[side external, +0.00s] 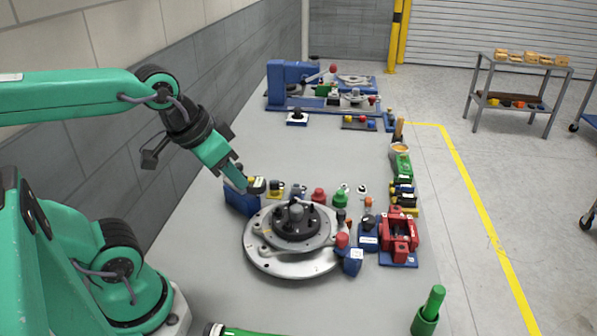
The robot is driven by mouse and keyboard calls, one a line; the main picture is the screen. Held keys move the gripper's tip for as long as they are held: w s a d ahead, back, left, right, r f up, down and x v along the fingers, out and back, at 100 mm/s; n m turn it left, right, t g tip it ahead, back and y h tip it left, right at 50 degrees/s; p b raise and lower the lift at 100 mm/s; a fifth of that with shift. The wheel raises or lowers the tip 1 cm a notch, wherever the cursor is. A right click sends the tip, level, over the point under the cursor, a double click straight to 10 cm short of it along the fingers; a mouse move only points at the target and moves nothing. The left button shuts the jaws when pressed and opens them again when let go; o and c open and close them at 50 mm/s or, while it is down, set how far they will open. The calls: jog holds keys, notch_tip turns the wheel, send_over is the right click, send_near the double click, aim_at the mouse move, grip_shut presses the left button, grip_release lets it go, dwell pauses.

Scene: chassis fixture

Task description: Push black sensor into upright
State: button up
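My gripper (241,184) reaches down from the upper left, its tip at a blue upright block (241,203) at the left edge of the round metal chassis plate (282,265). A small black part (257,184), which looks like the sensor, sits at the top of the blue upright, just right of my fingertips. I cannot tell whether it is seated in the upright or whether my fingers touch it. The fingers overlap in this view, so their opening is hidden.
Several small coloured parts stand behind the plate, including a red knob (318,196) and a green knob (340,198). A red clamp fixture (399,240) stands to the right, and a green cylinder (429,308) at front right.

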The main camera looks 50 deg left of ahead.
jog(key=w+a+m+g, duration=0.1)
jog(key=w+a+m, duration=0.15)
jog(key=w, duration=0.35)
jog(key=m+g, duration=0.5)
send_over(274, 181)
jog(key=shift+n, duration=0.25)
notch_tip(274, 181, down, 14)
jog(key=shift+w+a+r, duration=0.1)
jog(key=shift+r, duration=0.1)
jog(key=shift+f, duration=0.15)
jog(key=shift+f, duration=3.85)
